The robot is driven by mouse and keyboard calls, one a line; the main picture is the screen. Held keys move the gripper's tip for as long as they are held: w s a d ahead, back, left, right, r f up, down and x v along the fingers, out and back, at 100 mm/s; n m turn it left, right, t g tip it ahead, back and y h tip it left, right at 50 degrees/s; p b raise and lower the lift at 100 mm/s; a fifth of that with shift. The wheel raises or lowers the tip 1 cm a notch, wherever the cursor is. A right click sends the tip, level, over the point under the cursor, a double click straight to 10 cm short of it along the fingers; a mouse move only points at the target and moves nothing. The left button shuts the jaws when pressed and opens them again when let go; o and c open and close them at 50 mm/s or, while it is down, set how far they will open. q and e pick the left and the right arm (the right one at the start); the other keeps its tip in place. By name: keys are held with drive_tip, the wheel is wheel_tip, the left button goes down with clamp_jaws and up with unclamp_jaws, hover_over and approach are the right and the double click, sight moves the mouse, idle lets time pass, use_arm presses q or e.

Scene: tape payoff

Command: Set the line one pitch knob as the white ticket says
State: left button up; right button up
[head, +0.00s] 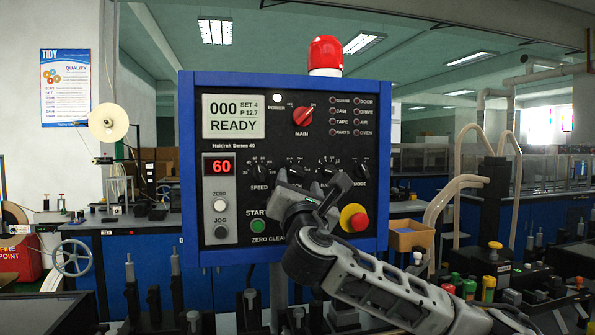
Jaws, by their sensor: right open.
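The blue-framed control panel (284,85) faces me. A row of small black knobs crosses its middle: the speed knob (258,173), two knobs (295,172) (328,170) whose labels are partly covered, and the mode knob (360,170). I cannot read which one is pitch. My right gripper (305,190) is open in front of the panel, just below the middle knobs, and hides their labels. I cannot tell whether it touches the panel. The display (233,116) reads 000, SET 4, P 12.7, READY. No readable white ticket shows. My left gripper is out of view.
The panel also bears a red main switch (303,116), a red 60 readout (219,167), a green start button (258,226) and a red stop button on yellow (353,217). A red beacon (325,54) tops it. Benches stand behind on both sides.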

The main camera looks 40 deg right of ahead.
sight(297, 174)
drive_tip(key=x, duration=0.3)
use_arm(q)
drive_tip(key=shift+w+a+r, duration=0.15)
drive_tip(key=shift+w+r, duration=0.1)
use_arm(e)
drive_tip(key=shift+w, duration=0.15)
drive_tip(key=c, duration=1)
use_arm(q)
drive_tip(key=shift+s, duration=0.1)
